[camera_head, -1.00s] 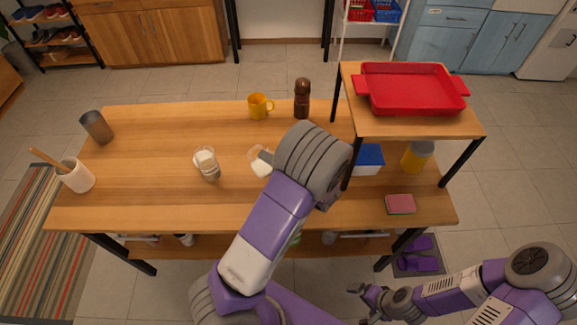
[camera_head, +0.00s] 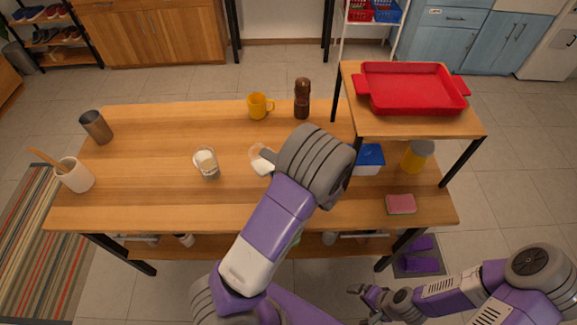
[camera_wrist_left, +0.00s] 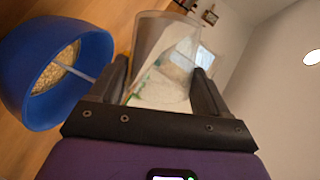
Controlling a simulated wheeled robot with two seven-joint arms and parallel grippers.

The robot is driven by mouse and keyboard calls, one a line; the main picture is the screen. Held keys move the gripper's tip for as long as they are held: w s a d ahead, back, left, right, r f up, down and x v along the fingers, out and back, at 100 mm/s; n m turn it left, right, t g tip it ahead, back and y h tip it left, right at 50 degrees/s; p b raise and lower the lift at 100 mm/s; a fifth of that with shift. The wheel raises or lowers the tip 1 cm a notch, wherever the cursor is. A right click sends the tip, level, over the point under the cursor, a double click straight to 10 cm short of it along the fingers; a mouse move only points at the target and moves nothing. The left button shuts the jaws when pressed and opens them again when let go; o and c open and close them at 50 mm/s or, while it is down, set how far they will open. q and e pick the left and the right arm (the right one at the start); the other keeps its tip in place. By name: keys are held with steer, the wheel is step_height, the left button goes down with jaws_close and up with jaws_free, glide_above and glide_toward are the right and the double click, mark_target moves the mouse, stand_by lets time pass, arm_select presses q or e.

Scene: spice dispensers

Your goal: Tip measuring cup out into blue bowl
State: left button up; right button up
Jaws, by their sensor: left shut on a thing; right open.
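My left gripper (camera_wrist_left: 162,82) is shut on a clear measuring cup (camera_wrist_left: 165,45), which appears tilted in the left wrist view. Pale material shows inside it. In the head view the cup (camera_head: 261,162) pokes out left of my forearm, and most of the gripper is hidden. The blue bowl (camera_wrist_left: 22,75) is beside the cup in the left wrist view, with pale grains (camera_wrist_left: 56,70) inside. A thin pale streak runs from the grains toward the gripper; I cannot tell what it is. The bowl is not visible in the head view. My right gripper (camera_head: 358,292) is open and empty, in front of the table.
A clear jar (camera_head: 207,163) with white contents stands left of the cup. A yellow mug (camera_head: 258,106) and brown mill (camera_head: 302,98) stand behind. A raised shelf (camera_head: 400,127) carries a red tray (camera_head: 412,88). A blue-lidded box (camera_head: 369,157), yellow shaker (camera_head: 416,156) and sponge (camera_head: 400,205) are at right.

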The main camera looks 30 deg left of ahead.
arm_select(q)
steer(key=shift+w+d+r+m+y, duration=0.1)
steer(key=shift+r+m+y, duration=0.05)
steer(key=shift+m+y, duration=0.2)
stand_by(0.6)
steer(key=shift+w+d+m, duration=0.1)
steer(key=shift+w+m, duration=0.1)
steer(key=shift+m, duration=0.05)
steer(key=shift+w+d+r+m+g+y+p, duration=0.15)
steer(key=shift+w+d+m+g+y+p, duration=0.3)
steer(key=shift+p, duration=0.8)
steer(key=shift+w+t, duration=0.2)
steer(key=shift+t, duration=0.05)
steer(key=shift+c, duration=0.7)
steer(key=shift+w+d+r+m+y+p, duration=0.2)
steer(key=shift+m+p, duration=0.3)
steer(key=shift+p, duration=0.4)
steer(key=shift+w+d+f+m+y+p, duration=0.1)
steer(key=shift+m+y+p, duration=0.3)
steer(key=shift+p, duration=0.45)
steer(key=shift+a, duration=0.1)
